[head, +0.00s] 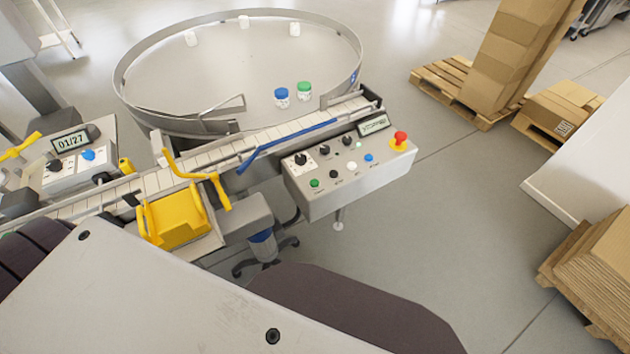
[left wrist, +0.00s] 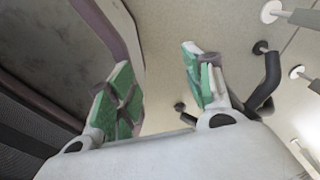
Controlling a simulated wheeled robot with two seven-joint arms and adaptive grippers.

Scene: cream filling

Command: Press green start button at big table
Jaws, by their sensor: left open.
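The big round table (head: 230,75) with a metal rim stands at the upper middle of the head view. Its grey control box (head: 350,180) is at the right end of the conveyor. A green button (head: 314,183) is at the front left of the box's top, beside black, white and blue controls. A red emergency knob (head: 400,138) stands at the box's right. My left gripper (left wrist: 160,95) shows only in the left wrist view, open and empty, with green finger pads apart. No gripper shows in the head view, and my right gripper is out of sight.
The conveyor (head: 255,140) runs past the table's front with yellow guides (head: 175,215). A second control box (head: 75,160) stands at left. Jars (head: 281,97) stand on the table. Pallets with cardboard (head: 470,90) are at right. Floor right of the control box is clear.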

